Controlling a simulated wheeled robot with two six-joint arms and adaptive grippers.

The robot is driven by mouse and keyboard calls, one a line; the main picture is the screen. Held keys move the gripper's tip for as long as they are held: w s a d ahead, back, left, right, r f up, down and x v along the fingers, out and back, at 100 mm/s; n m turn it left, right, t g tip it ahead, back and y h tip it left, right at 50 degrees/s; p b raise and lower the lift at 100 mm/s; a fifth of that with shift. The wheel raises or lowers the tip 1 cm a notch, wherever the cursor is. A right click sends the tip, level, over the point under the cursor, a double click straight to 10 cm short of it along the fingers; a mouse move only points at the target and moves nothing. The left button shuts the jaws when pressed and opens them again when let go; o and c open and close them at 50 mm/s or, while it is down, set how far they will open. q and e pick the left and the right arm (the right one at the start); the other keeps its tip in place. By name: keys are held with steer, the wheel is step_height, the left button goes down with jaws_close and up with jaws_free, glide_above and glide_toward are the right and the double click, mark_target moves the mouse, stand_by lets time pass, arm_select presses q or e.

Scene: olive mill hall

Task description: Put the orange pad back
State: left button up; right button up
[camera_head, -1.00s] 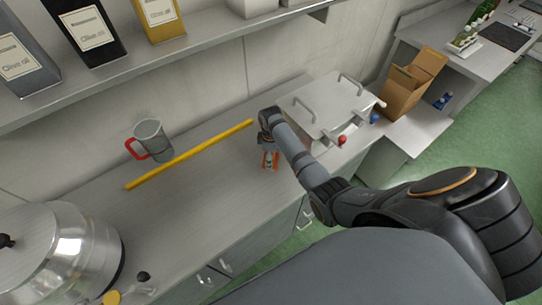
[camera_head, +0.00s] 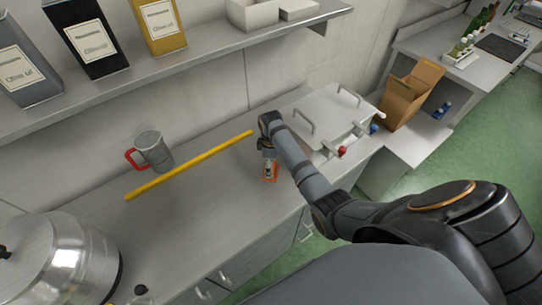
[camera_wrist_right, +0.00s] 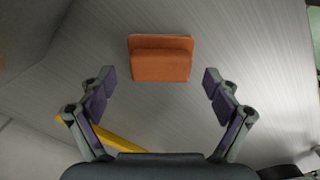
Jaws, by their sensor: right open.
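The orange pad (camera_wrist_right: 160,60) lies on the bare steel counter in the right wrist view, a flat block with a raised front part. It also shows in the head view (camera_head: 270,178), partly hidden by my right gripper. My right gripper (camera_wrist_right: 160,88) is open and empty, its two purple-padded fingers spread wide, with the pad just beyond and between the fingertips' lines. In the head view my right gripper (camera_head: 268,160) points down over the pad. My left gripper is not in view.
A yellow bar (camera_head: 190,166) lies along the steel counter (camera_head: 200,205). A measuring jug with a red handle (camera_head: 153,150) stands behind it. A metal drum (camera_head: 60,255) is at the left, a lidded steel unit (camera_head: 330,108) right of my gripper. A cardboard box (camera_head: 408,92) stands further right.

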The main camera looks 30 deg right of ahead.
step_height(320, 180, up, 10)
steer(key=b, duration=0.1)
steer(key=shift+f, duration=0.25)
